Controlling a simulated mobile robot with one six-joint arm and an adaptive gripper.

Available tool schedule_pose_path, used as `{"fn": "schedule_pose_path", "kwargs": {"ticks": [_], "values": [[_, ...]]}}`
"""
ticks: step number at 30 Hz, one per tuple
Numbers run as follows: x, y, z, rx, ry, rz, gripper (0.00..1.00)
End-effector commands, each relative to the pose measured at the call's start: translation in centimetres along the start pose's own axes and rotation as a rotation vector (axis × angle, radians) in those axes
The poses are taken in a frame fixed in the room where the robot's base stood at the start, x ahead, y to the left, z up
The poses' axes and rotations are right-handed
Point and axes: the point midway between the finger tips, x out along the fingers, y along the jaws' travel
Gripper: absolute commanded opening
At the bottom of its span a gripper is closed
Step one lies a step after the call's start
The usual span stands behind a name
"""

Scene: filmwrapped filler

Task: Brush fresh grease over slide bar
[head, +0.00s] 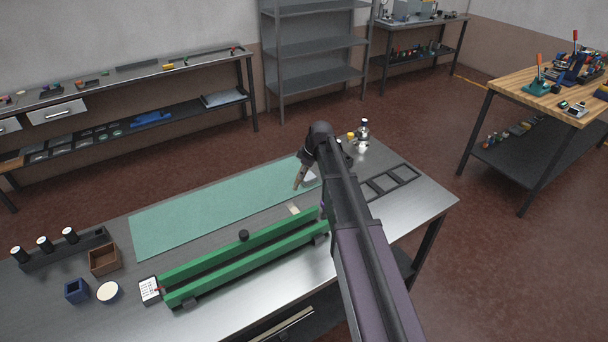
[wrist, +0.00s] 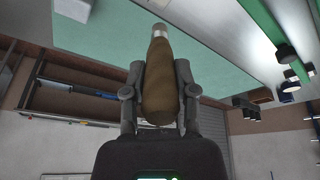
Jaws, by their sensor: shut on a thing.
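My gripper (wrist: 158,78) is shut on a brush with a brown wooden handle (wrist: 160,95). In the head view my gripper is over the right part of the workbench, mostly behind my arm. The slide bar is a long green piece with two parallel rails (head: 240,250), lying across the front of the bench; my arm hides its right end. In the wrist view a green rail (wrist: 255,18) shows at upper right. The gripper is apart from it.
A green mat (head: 205,215) lies behind the bar. A round cream-topped tin (head: 108,292), blue cup (head: 76,291), brown box (head: 104,259) and white card (head: 149,290) stand at left. Small bottles (head: 362,131) and a dark frame (head: 390,183) are at the right.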

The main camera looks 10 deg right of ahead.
Motion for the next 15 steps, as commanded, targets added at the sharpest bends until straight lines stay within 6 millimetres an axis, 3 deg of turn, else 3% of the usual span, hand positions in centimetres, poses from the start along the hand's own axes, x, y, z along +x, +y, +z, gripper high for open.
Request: {"fn": "schedule_pose_path", "kwargs": {"ticks": [4, 15], "values": [[1.45, 1.29, -0.1, -0.001, 0.0, -0.001, 0.0], [1.48, 1.54, -0.11, -0.001, 0.0, -0.001, 0.0]]}}
